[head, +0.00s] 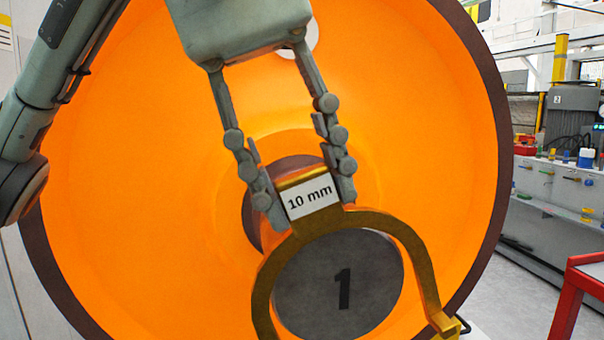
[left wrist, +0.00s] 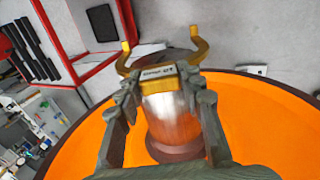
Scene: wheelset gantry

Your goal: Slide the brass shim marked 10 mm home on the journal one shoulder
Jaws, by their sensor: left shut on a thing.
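The brass shim (head: 415,250) is a horseshoe with a white "10 mm" label on its top tab; it also shows in the left wrist view (left wrist: 200,50). My left gripper (head: 308,195) is shut on that tab, one finger on each side. The shim's arch stands around the upper part of the round grey end face of journal one (head: 320,285), marked "1", with its legs pointing down. In the left wrist view the bright journal (left wrist: 172,122) runs from the shim back to the wheel. The shoulder is partly hidden, and I cannot tell whether the shim touches the journal. My right gripper is out of view.
The large orange wheel (head: 430,120) with a dark rim stands close behind the gripper. A red frame (head: 575,290) stands at the lower right. A grey workbench (head: 555,185) with small items is farther back. Open floor lies between the wheel and the bench.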

